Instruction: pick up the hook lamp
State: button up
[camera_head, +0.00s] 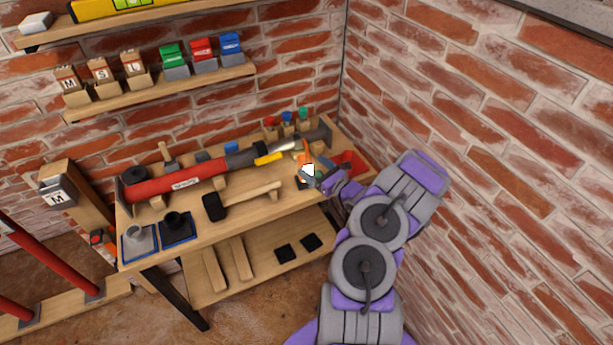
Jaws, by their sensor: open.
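A small orange item with a bright white patch, which looks like the hook lamp (305,156), is at the right part of the wooden workbench top (240,205). My gripper (312,178) is right beside it, on its near side, and overlaps its lower part in the picture. The gripper is open. The fingers are small and partly merged with the lamp, so I cannot tell whether they touch it or stand around it. The lamp's hook and lower end are not clear.
A long red and dark tool (175,187) lies along the bench, with a mallet-like tool (215,206) before it. A red item (347,162) lies right of the lamp. The brick wall (500,180) is close on the right. Shelves (160,90) with small boxes hang behind.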

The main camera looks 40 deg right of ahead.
aim_at(302, 160)
jog(key=shift+w+a+f+b, duration=0.15)
jog(key=shift+w+b, duration=0.2)
jog(key=shift+w, duration=1.2)
jog(key=shift+w+a+f+b, duration=0.15)
jog(key=shift+w+b, duration=0.15)
jog(key=shift+w, duration=1.25)
jog(key=shift+r, duration=0.15)
grip_shut()
